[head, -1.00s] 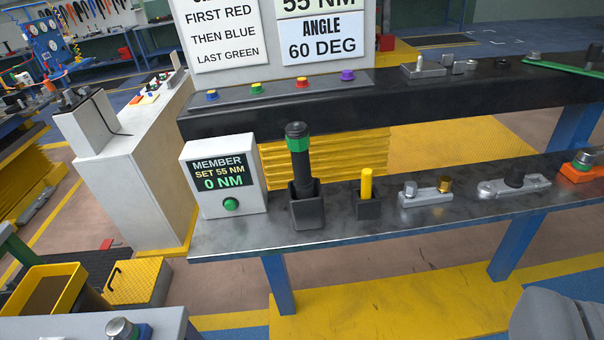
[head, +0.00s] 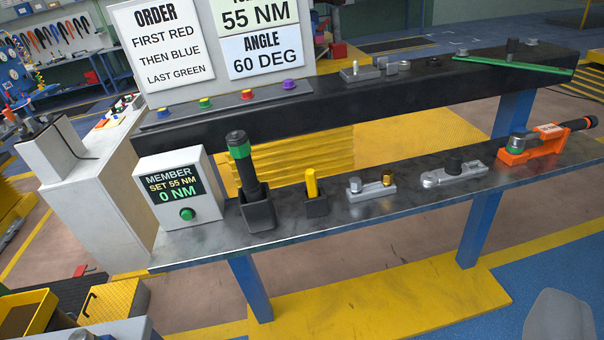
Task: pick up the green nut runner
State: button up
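A black upright tool with a green band (head: 243,165) stands tilted slightly left in a black holder (head: 259,216) on the grey lower shelf (head: 350,222). It is the only tool with a green band that I see standing in a holder; its lower end is hidden in the holder. An orange tool with a black handle and a green ring (head: 545,138) lies at the shelf's right end. My gripper's fingers do not show, and nothing is seen touching either tool.
A white display box (head: 180,190) stands left of the holder. A yellow stick (head: 311,183) in a small black block and metal fixtures (head: 371,186) stand to the right. A black beam (head: 400,95) runs behind and above. A grey rounded shape (head: 558,318) shows at lower right.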

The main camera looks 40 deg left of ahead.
aim_at(238, 142)
jog(key=z, duration=1.45)
jog(key=i, duration=2.2)
jog(key=u, duration=3.15)
jog(key=i, duration=1)
jog(key=u, duration=0.05)
